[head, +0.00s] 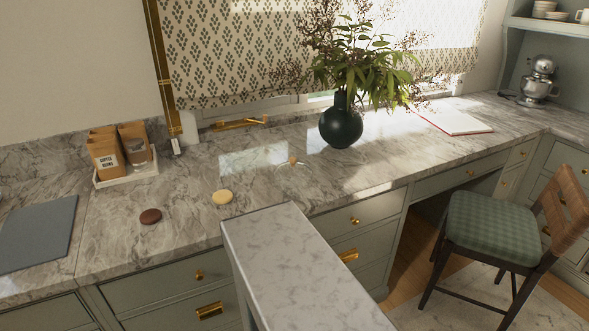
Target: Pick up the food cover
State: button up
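A small tan knob with a faint clear shape around it stands on the marble counter near the vase; it looks like the see-through food cover (293,160). Its clear outline is hard to make out against the bright counter, and I cannot tell whether anything is under it. My gripper is not in view.
A round yellow item (222,197) and a brown one (150,216) lie left of the cover. A dark green vase (341,124) with plants stands to its right. Coffee bags in a white tray (128,174) stand at left. A marble-topped ledge (290,265) juts toward me; a chair (492,227) is at right.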

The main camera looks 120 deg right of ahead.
aim_at(292, 178)
jog(key=u, duration=0.05)
jog(key=k, duration=1.5)
jog(key=z, duration=0.7)
jog(key=k, duration=1.55)
jog(key=z, duration=0.1)
jog(key=i, duration=0.3)
jog(key=u, duration=0.1)
